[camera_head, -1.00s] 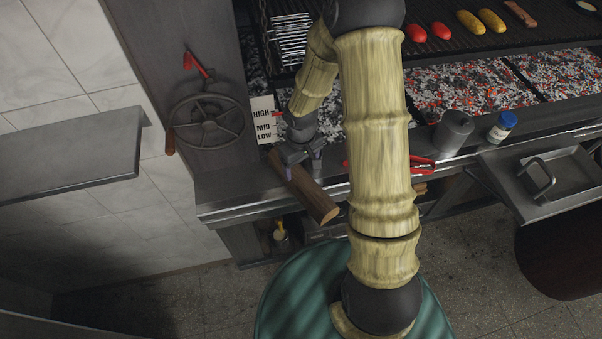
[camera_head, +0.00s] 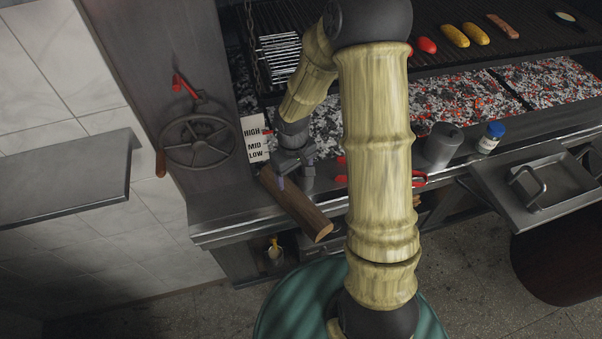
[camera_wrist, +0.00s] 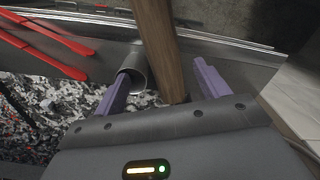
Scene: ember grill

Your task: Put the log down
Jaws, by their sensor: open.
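The brown log (camera_head: 299,207) lies on the grill's front metal ledge (camera_head: 225,234), its pale cut end sticking out past the front edge. In the wrist view the log (camera_wrist: 159,45) runs away from between my two purple fingers. My gripper (camera_head: 290,180) is just above the log's rear part in the head view. My gripper in the wrist view (camera_wrist: 160,85) is open, with a gap between each finger and the log. The log's rear end is partly hidden by my gripper.
A grey metal cylinder (camera_wrist: 133,68) stands close beside the log, near one finger. Red-handled tongs (camera_wrist: 45,45) lie further along the ledge. The ember bed (camera_head: 465,100) is behind the ledge. A handwheel (camera_head: 197,141) and a HIGH/MID/LOW sign (camera_head: 254,139) are at left.

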